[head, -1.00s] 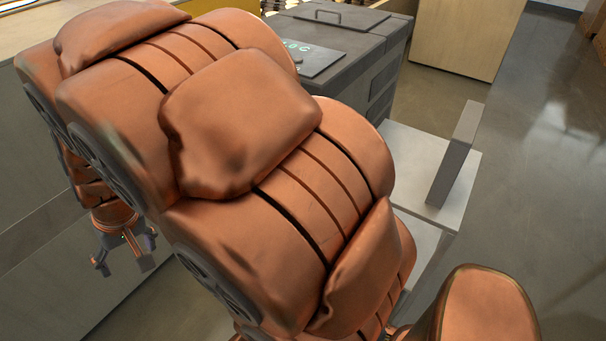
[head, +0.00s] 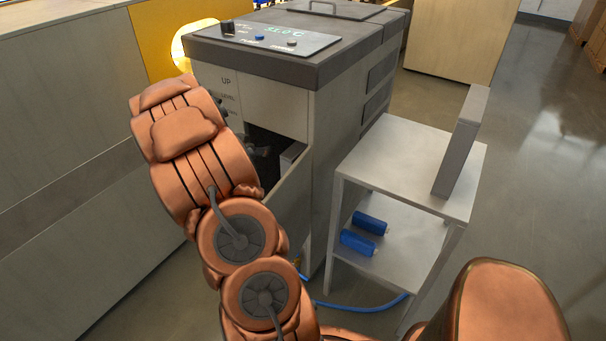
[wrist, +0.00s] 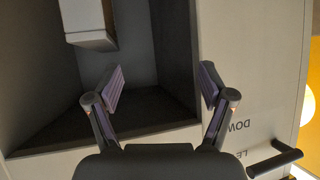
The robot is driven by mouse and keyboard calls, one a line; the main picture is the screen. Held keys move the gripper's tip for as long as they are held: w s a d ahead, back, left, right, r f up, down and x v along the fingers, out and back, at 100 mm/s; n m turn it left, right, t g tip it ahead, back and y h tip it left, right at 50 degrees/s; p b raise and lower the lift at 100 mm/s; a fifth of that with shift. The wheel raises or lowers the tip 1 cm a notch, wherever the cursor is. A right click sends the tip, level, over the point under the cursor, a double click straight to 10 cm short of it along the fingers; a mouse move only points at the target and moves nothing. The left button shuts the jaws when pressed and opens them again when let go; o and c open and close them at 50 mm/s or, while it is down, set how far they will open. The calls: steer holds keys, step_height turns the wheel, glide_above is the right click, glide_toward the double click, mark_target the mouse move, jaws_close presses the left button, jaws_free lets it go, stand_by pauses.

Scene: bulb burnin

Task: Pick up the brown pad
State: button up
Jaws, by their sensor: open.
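I cannot make out a brown pad in either view. My gripper (wrist: 160,85) is open and empty in the wrist view, its two fingers spread wide with ridged purple-grey inner faces. It faces a dark-walled opening (wrist: 155,105) in the side of a grey machine. In the head view the opening (head: 276,143) shows below the machine's top, with my arm reaching to its left edge. Much of the opening's inside is dark or hidden there.
A pale block (wrist: 92,38) juts into the opening. The machine (head: 340,130) has a control panel (head: 265,38) on top. A pale two-level stand (head: 410,160) is to its right, with two blue cylinders (head: 358,243) on the lower shelf. A yellow panel (head: 160,45) with a glowing lamp (head: 190,45) stands behind.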

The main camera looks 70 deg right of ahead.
mark_target(296, 149)
steer(key=s+d+f+g, duration=0.1)
steer(key=s, duration=0.2)
steer(key=s+d+f+m+g, duration=0.1)
steer(key=s+d, duration=0.1)
steer(key=s, duration=0.1)
steer(key=s+d+f+m+g+h+b, duration=0.1)
steer(key=s+d, duration=0.1)
steer(key=s, duration=0.1)
steer(key=shift+d+f+g, duration=0.15)
steer(key=shift+f+g, duration=0.1)
steer(key=shift+g, duration=0.05)
steer(key=shift+x, duration=3.6)
steer(key=shift+w+r, duration=0.1)
steer(key=shift+c, duration=0.3)
jaws_close()
